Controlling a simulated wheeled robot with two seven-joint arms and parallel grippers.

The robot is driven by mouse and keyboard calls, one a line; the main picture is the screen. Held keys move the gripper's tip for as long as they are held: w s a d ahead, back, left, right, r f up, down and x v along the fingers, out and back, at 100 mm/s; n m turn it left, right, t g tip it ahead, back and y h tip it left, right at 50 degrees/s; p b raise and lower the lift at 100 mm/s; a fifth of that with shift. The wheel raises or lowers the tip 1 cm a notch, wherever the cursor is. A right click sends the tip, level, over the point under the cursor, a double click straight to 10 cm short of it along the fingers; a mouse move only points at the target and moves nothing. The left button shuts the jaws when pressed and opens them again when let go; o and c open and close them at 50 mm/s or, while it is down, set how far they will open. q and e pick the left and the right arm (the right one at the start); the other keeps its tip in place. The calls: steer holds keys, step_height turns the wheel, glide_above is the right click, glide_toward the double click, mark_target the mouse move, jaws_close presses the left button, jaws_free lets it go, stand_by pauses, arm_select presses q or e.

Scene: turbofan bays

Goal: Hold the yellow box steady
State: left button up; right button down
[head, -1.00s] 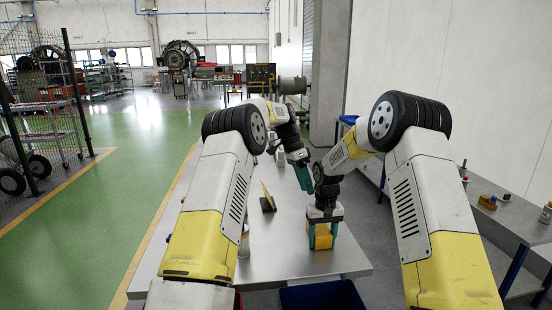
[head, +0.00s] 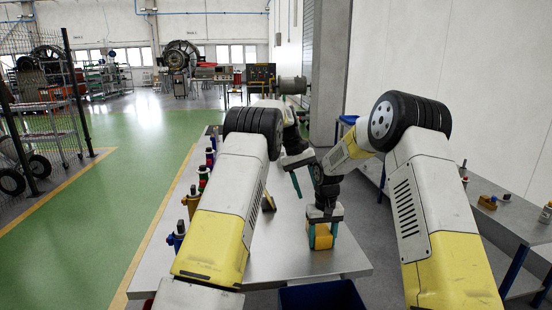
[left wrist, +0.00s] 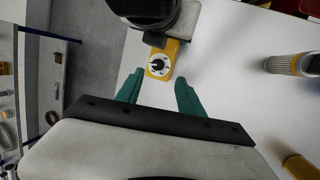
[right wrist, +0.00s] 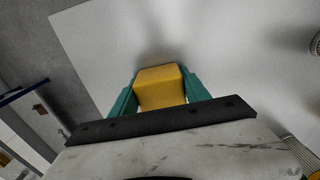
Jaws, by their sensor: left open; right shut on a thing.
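The yellow box (head: 320,236) is low over the near right part of the grey table, and I cannot tell whether it touches it. My right gripper (head: 322,246) is shut on it from above, with teal fingers on both sides; the right wrist view shows the box (right wrist: 160,88) between them. In the left wrist view the box (left wrist: 152,72) shows a yellow face with a round white dial and black knob. My left gripper (head: 304,180) is open and empty, above and beyond the box in the head view. Its fingertips (left wrist: 159,78) point toward the dial face.
The table (head: 285,258) has bare room left of the box. A dark stand with a yellow plate (head: 267,200) is partly hidden by my left arm. Several coloured items (head: 193,202) line the left edge. A blue bin (head: 320,297) is at the near edge. A side bench (head: 510,219) stands at right.

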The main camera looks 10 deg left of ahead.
arm_select(q)
steer(key=s+a+r+n+t, duration=0.1)
steer(key=s+a+r, duration=0.3)
steer(key=s+r, duration=0.4)
steer(key=s+a+r+n+t, duration=0.2)
steer(key=s+a+r+n, duration=0.1)
steer(key=s+r, duration=0.4)
steer(key=shift+s+a+r+t, duration=0.3)
steer(key=shift+s+a+r, duration=0.1)
steer(key=shift+r, duration=0.3)
steer(key=w+f+n+t+h, duration=0.2)
steer(key=w+f+n+h, duration=0.4)
steer(key=f, duration=0.5)
steer(key=w+f+n+t+h, duration=0.1)
steer(key=w+f+n+h, duration=0.25)
steer(key=f+n, duration=0.65)
steer(key=shift+m+y, duration=0.45)
steer(key=shift+m, duration=0.25)
steer(key=x, duration=1.2)
steer(key=shift+w+d+f, duration=0.15)
steer(key=shift+w, duration=0.25)
